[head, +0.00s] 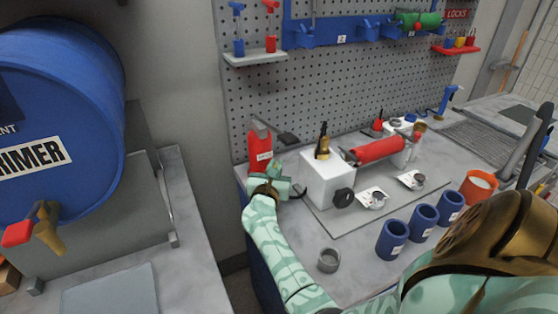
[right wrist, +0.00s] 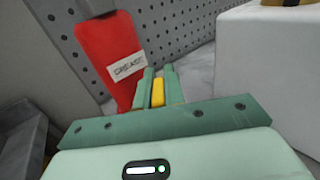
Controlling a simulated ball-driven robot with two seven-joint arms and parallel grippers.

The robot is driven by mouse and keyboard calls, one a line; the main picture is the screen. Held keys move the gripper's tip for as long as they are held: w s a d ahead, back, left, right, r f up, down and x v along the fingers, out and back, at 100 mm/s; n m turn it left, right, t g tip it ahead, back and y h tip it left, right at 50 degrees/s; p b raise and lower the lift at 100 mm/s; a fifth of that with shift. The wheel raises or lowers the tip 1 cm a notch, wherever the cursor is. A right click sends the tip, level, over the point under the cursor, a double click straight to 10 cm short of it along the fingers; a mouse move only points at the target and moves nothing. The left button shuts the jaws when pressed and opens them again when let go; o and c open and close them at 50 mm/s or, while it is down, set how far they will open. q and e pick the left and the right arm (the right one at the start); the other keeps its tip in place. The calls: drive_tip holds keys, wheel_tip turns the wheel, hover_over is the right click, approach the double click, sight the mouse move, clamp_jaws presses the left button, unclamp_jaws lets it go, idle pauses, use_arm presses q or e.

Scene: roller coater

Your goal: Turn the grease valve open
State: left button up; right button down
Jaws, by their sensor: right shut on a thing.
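The red grease container (head: 260,148) stands at the left end of the workbench, against the pegboard. It also shows in the right wrist view (right wrist: 108,48), with a white GREASE label. The rest of the valve is hidden by the fingers. I cannot tell how far it is turned. My left gripper is not in view.
A white block (head: 326,180) with a black knob and a red roller (head: 377,151) stand right of my gripper. Blue cups (head: 392,239) and a grey ring (head: 328,260) stand nearer. A blue drum (head: 55,110) is on the left. The pegboard (head: 340,85) closes the back.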

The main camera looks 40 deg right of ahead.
drive_tip(key=n+t+y+p, duration=0.1)
drive_tip(key=n+t+y, duration=0.2)
drive_tip(key=shift+w+a+r+p, duration=0.1)
drive_tip(key=shift+r+p, duration=0.1)
drive_tip(key=shift+p, duration=0.15)
drive_tip(key=shift+w+a+f+n+t+y, duration=0.1)
drive_tip(key=shift+n+t+y, duration=0.75)
drive_tip(key=shift+y, duration=0.25)
drive_tip(key=shift+w+a+f+n+t+y, duration=0.15)
drive_tip(key=shift+n+t+y, duration=0.5)
drive_tip(key=shift+y, duration=0.35)
drive_tip(key=shift+s+a+r+n+t+y, duration=0.1)
drive_tip(key=shift+n+t+y, duration=0.3)
drive_tip(key=shift+n+y, duration=0.45)
drive_tip(key=shift+w+y, duration=0.1)
drive_tip(key=shift+y, duration=0.25)
drive_tip(key=c, duration=1.5)
unclamp_jaws()
